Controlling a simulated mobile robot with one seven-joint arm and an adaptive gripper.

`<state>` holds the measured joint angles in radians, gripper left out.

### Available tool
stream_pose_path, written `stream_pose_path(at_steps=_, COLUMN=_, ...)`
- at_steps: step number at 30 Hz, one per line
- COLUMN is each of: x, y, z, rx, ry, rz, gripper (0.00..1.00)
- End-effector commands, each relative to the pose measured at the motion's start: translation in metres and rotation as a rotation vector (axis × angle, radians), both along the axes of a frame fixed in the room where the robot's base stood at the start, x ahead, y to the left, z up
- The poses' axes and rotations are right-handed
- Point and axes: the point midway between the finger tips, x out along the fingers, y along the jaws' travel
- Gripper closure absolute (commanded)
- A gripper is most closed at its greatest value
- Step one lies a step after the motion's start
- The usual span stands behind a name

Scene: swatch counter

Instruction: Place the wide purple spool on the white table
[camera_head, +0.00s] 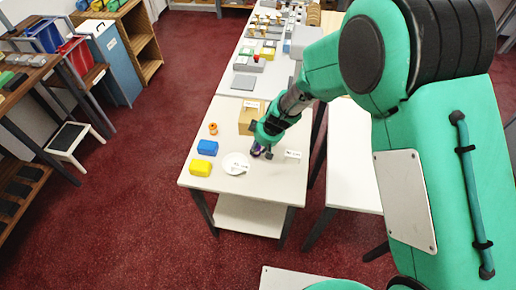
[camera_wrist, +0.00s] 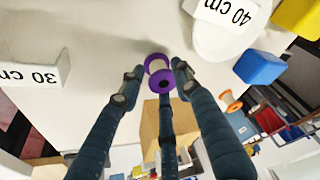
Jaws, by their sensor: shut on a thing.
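The wide purple spool (camera_wrist: 158,64) has purple flanges and a pale middle. It sits between the dark fingers of my gripper (camera_wrist: 157,78) in the wrist view, and the gripper is shut on it. In the head view the purple spool (camera_head: 257,150) is small and partly hidden by my gripper (camera_head: 264,147). The gripper is over the white table (camera_head: 245,190), right of the middle. The spool is close to the tabletop; I cannot tell whether it touches it.
A white round plate (camera_head: 236,163) with a 40 cm card lies just left of the gripper. Blue (camera_head: 207,147) and yellow (camera_head: 200,168) blocks and an orange spool (camera_head: 213,128) stand farther left. A cardboard box (camera_head: 247,120) stands behind. A 30 cm card (camera_head: 293,154) is at right. The front is clear.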

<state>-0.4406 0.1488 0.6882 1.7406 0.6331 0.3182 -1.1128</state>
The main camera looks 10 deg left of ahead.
Motion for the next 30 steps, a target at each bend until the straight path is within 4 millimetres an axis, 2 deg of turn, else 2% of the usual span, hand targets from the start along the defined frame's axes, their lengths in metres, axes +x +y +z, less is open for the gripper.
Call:
stream_pose_path(at_steps=15, x=0.0005, y=0.0003, z=-0.0059, rx=0.000, ry=-0.001, rz=0.000, gripper=0.88)
stream_pose_path(at_steps=16, x=0.0004, y=0.0001, z=-0.0055, rx=0.000, ry=-0.001, rz=0.000, gripper=0.63)
stream_pose_path(at_steps=18, x=0.0004, y=0.0001, z=-0.0049, rx=0.000, ry=-0.001, rz=0.000, gripper=0.49)
stream_pose_path(at_steps=30, x=0.0003, y=0.0002, z=-0.0038, rx=0.000, ry=-0.001, rz=-0.001, gripper=0.48)
